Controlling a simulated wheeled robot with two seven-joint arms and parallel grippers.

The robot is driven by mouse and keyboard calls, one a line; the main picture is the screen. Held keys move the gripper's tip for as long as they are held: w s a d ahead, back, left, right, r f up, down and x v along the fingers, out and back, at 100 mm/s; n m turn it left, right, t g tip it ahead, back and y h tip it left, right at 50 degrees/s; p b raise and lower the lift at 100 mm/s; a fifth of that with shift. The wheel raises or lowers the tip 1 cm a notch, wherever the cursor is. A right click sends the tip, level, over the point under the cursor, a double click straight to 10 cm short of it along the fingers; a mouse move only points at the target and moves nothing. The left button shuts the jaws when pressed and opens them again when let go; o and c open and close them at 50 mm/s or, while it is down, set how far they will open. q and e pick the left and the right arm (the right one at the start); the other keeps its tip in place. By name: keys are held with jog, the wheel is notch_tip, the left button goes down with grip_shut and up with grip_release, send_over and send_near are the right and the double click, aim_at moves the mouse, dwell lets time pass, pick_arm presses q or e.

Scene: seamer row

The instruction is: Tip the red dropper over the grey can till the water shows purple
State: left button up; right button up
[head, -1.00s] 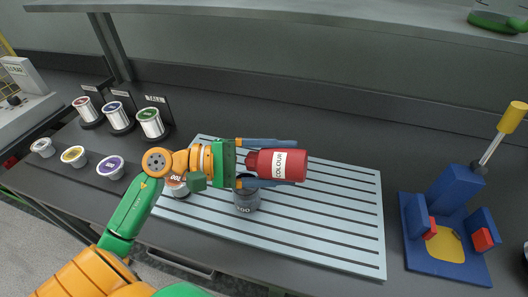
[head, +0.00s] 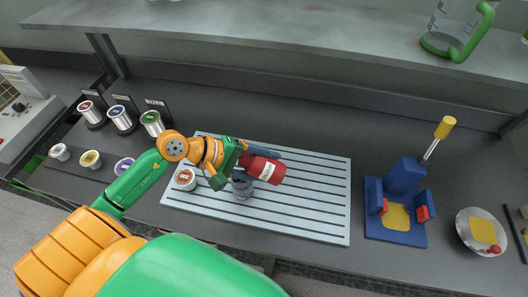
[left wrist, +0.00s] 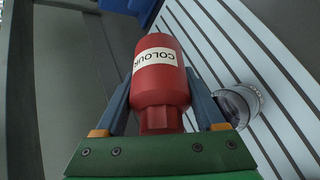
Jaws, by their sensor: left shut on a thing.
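The red dropper (head: 266,170) is a red bottle with a white COLOUR label. My left gripper (head: 262,166) is shut on it, with a blue finger on each side. In the head view the bottle slants down to the right. The left wrist view also shows the dropper (left wrist: 160,100) between the fingers. The grey can (head: 242,189) stands on the slatted mat, just below the gripper in the head view, partly covered by it. The can (left wrist: 240,104) shows right of the fingers in the left wrist view. I cannot make out the water's colour. My right gripper is not in view.
An orange-topped can (head: 185,179) stands on the light slatted mat (head: 320,200), left of the grey can. Several labelled cans and small cups stand at left. A blue stand (head: 402,180) with a yellow-topped lever is at right, beside a round dish (head: 480,232). The mat's right half is clear.

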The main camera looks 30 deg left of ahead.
aim_at(249, 154)
pick_arm(q)
jog(key=r+y+p, duration=0.1)
jog(key=p, duration=0.1)
jog(key=a+r+g+y+p, duration=0.1)
jog(key=r+y+p, duration=0.1)
jog(key=p, duration=0.1)
jog(key=a+r+m+y+p, duration=0.1)
jog(key=y+p, duration=0.1)
jog(key=shift+s+a+r+g, duration=0.1)
jog(key=shift+s+r+g, duration=0.1)
jog(key=shift+r+g, duration=0.1)
jog(key=shift+a+f+y, duration=0.15)
jog(key=shift+f+y, duration=0.05)
jog(key=shift+y, duration=0.3)
jog(key=shift+s+a+r+y, duration=0.1)
jog(key=shift+a+r+y, duration=0.05)
jog(key=shift+y, duration=0.15)
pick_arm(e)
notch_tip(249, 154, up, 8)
pick_arm(q)
jog(key=shift+b, duration=0.3)
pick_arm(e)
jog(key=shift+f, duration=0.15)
